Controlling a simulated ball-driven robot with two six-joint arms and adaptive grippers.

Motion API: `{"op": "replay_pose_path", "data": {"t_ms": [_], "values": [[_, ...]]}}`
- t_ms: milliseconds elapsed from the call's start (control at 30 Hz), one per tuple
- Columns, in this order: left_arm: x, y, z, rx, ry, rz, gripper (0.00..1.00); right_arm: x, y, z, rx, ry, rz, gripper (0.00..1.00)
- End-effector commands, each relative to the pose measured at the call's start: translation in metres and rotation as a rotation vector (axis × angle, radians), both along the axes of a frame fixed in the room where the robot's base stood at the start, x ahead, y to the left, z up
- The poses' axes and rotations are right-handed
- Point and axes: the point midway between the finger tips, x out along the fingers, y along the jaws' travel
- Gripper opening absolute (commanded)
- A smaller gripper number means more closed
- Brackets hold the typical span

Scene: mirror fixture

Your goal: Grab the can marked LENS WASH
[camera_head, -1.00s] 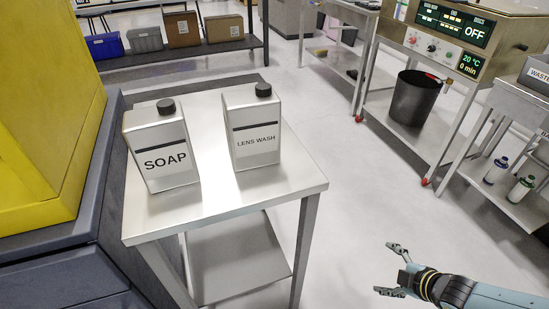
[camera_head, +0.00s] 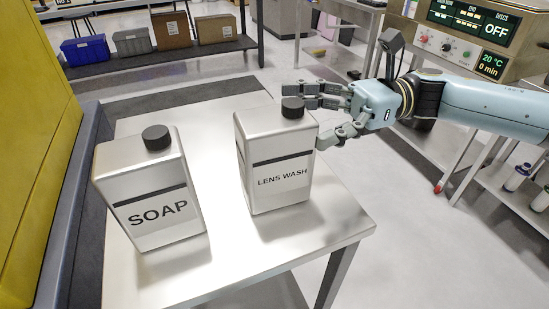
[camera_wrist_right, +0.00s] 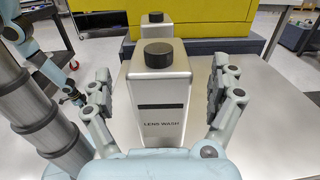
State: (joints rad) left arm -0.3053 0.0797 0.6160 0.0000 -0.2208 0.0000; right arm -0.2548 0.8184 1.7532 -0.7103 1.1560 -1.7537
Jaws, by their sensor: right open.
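The LENS WASH can (camera_head: 277,165) is silver with a black cap and stands upright on the steel table (camera_head: 330,225). It also shows in the right wrist view (camera_wrist_right: 160,98), between the two fingers. My right gripper (camera_head: 325,112) is open at the can's right side in the head view. In the right wrist view its fingers (camera_wrist_right: 165,92) lie either side of the can, with gaps visible. The SOAP can (camera_head: 152,195), silver with a black cap, stands to the left on the same table.
A yellow cabinet (camera_head: 38,130) stands at the left. A shelf at the back holds boxes, among them a blue crate (camera_head: 86,50) and a brown box (camera_head: 171,30). A machine with an OFF display (camera_head: 495,35) is at the right. The table is clear in front of the cans.

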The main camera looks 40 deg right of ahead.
Motion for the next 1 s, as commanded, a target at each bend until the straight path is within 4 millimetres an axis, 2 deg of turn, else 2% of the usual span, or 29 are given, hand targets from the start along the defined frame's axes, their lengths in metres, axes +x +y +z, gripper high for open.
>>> {"op": "replay_pose_path", "data": {"t_ms": [333, 633, 1000], "values": [[0.008, 0.000, 0.003, 0.000, -0.011, -0.001, 0.00, 0.014, 0.045, 0.006, 0.005, -0.001, -0.002, 0.92], [0.009, 0.000, 0.003, 0.000, -0.014, -0.001, 0.00, 0.015, 0.049, 0.005, 0.002, 0.002, -0.002, 0.91], [0.009, 0.000, 0.003, 0.000, -0.013, -0.001, 0.00, 0.015, 0.049, 0.004, 0.001, 0.002, -0.002, 0.43]]}}
